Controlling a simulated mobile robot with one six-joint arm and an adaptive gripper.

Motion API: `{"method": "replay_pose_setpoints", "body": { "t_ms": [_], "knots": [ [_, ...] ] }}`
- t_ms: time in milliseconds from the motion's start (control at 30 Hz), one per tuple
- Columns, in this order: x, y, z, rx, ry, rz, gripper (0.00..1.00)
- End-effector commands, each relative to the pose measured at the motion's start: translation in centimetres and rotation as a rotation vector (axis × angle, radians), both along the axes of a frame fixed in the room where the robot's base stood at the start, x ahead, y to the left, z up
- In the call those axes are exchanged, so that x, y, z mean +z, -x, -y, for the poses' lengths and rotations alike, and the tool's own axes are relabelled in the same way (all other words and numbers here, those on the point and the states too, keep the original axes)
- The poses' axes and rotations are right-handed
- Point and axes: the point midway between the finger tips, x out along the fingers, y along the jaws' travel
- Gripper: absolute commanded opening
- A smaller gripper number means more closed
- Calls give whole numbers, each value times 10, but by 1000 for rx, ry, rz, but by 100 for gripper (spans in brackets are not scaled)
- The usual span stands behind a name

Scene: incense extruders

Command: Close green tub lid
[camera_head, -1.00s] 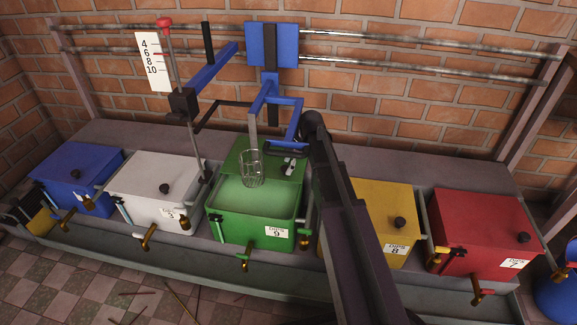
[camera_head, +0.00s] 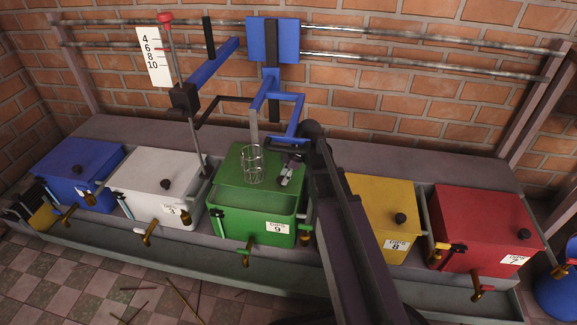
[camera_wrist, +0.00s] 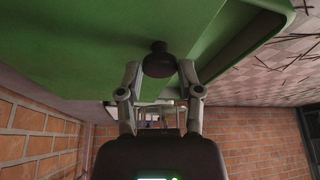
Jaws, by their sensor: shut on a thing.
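The green tub (camera_head: 237,228), marked 9, stands in the middle of the row. Its green lid (camera_head: 232,172) covers the back and middle of the top, and an open strip shows along the front. My gripper (camera_head: 289,174) is over the right part of the lid in the head view. In the wrist view, my gripper (camera_wrist: 159,68) is shut on the dark round lid knob (camera_wrist: 158,60), one finger on each side. The lid's green surface (camera_wrist: 80,45) fills the upper left there, with the open gap to its right.
A wire basket (camera_head: 253,165) hangs from a blue bracket (camera_head: 277,102) over the lid, close to my gripper. White (camera_head: 157,187) and yellow (camera_head: 380,210) tubs flank the green one. Blue (camera_head: 80,170) and red (camera_head: 485,225) tubs stand farther out, lids on.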

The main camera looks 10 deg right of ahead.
Motion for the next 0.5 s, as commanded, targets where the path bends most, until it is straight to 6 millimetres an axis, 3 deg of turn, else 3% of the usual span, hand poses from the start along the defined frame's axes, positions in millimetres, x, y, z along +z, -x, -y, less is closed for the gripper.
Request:
{"method": "replay_pose_setpoints", "body": {
  "t_ms": [100, 367, 400, 500],
  "knots": [
    [0, 10, -4, 1, 0, 0, 0],
    [0, 9, -5, 1, 0, 1, 0],
    [0, 9, -5, 1, 0, 1, 50],
    [0, 9, -5, 1, 0, 1, 79]
  ]
}}
